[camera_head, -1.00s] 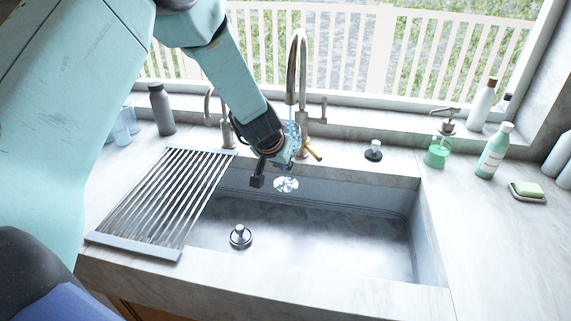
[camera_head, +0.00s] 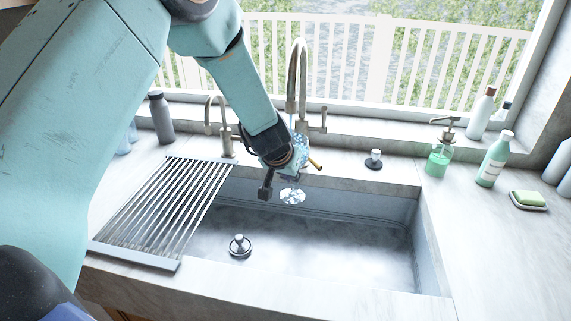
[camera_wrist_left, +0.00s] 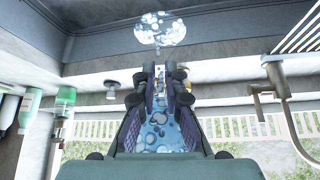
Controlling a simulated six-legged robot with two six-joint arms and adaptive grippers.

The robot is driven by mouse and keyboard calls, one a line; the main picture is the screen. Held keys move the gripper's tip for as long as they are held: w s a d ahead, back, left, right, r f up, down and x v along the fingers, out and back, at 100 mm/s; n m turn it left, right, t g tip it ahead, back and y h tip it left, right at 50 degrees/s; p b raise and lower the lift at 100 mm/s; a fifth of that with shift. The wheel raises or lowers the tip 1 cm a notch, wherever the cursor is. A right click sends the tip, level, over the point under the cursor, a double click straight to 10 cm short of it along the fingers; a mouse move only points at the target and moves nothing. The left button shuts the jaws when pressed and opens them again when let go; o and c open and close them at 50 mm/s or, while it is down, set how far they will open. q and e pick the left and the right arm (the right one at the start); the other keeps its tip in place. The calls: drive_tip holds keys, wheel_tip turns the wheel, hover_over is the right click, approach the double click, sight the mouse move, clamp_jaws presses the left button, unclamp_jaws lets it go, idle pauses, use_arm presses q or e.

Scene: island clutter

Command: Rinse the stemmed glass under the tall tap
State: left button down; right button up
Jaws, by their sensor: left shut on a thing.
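The stemmed glass shows its clear round foot (camera_head: 292,196) below my left gripper (camera_head: 284,168) in the head view. In the left wrist view the foot (camera_wrist_left: 160,31) is at the top, with suds or droplets on it. My left gripper (camera_wrist_left: 160,85) is shut on the glass, its fingers on either side of the stem. The bubbly bowl shows between the finger links. The tall tap (camera_head: 298,75) stands behind the sink, and a bluish stream comes down from its spout at the glass. My right gripper is not in view.
The sink basin (camera_head: 330,240) lies below the glass, with a stopper (camera_head: 239,246) in it. A slatted drying rack (camera_head: 165,215) covers its left end. A small tap (camera_head: 224,130) stands left of the tall one. Soap bottles (camera_head: 440,155) and a sponge dish (camera_head: 528,202) are right.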

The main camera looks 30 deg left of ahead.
use_arm(q)
drive_tip(key=shift+r, duration=0.1)
idle(0.3)
drive_tip(key=shift+a, duration=0.2)
drive_tip(key=shift+a+p, duration=0.6)
drive_tip(key=shift+a, duration=0.45)
drive_tip(key=shift+d, duration=0.2)
drive_tip(key=shift+d+b, duration=0.45)
drive_tip(key=shift+d, duration=0.7)
drive_tip(key=shift+a, duration=0.2)
